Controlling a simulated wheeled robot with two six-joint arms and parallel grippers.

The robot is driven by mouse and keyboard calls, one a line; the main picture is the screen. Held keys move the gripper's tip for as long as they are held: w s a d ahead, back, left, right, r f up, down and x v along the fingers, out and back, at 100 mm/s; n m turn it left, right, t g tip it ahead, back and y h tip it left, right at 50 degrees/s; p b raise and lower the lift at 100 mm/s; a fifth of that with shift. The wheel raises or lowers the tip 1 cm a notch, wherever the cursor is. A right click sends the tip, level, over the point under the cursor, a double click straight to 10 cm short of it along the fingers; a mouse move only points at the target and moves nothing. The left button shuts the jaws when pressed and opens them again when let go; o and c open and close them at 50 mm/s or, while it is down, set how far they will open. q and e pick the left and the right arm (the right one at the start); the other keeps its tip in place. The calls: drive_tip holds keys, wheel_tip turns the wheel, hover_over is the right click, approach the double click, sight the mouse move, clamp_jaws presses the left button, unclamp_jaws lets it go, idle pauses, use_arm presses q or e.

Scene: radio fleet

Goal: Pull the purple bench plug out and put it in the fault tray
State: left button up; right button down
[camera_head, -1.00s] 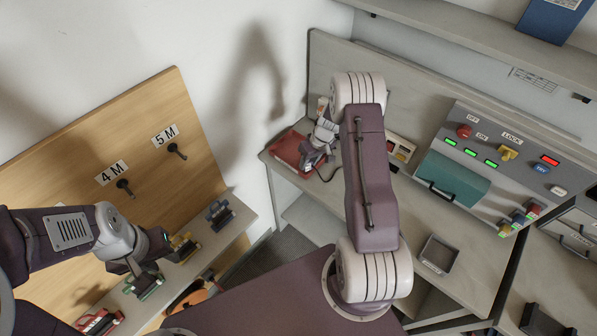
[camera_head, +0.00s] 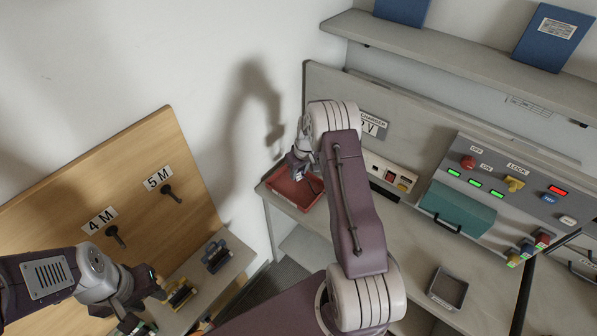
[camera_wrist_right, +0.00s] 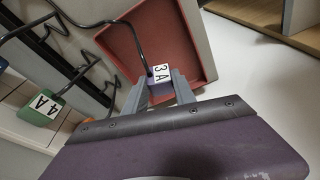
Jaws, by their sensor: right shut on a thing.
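My right gripper (camera_head: 298,163) is over the red tray (camera_head: 294,193) at the left end of the grey bench. In the right wrist view the gripper (camera_wrist_right: 164,87) is shut on a plug (camera_wrist_right: 159,87) with a white "3 A" label and a small purple body partly hidden between the fingers. A black cable runs up from the plug. The red tray (camera_wrist_right: 190,30) lies beneath it; I cannot tell whether the plug touches it. My left gripper (camera_head: 142,288) is by the wooden board's shelf, and its jaws are unclear.
A green plug labelled "4 A" (camera_wrist_right: 42,108) and loose black cables are beside the tray. The charger unit (camera_head: 391,174), control panel (camera_head: 500,185) and a dark grey tray (camera_head: 447,289) are on the bench. Middle bench space is clear.

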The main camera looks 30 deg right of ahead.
drive_tip(key=b+x, duration=0.2)
drive_tip(key=x, duration=0.1)
drive_tip(key=s+b+x, duration=0.1)
drive_tip(key=b+x, duration=0.1)
drive_tip(key=shift+d+f, duration=0.1)
drive_tip(key=shift+f, duration=0.45)
drive_tip(key=shift+s, duration=0.1)
drive_tip(key=c, duration=0.9)
unclamp_jaws()
drive_tip(key=shift+c, duration=0.2)
drive_tip(key=b+v, duration=0.1)
drive_tip(key=v, duration=0.8)
drive_tip(key=shift+r, duration=0.1)
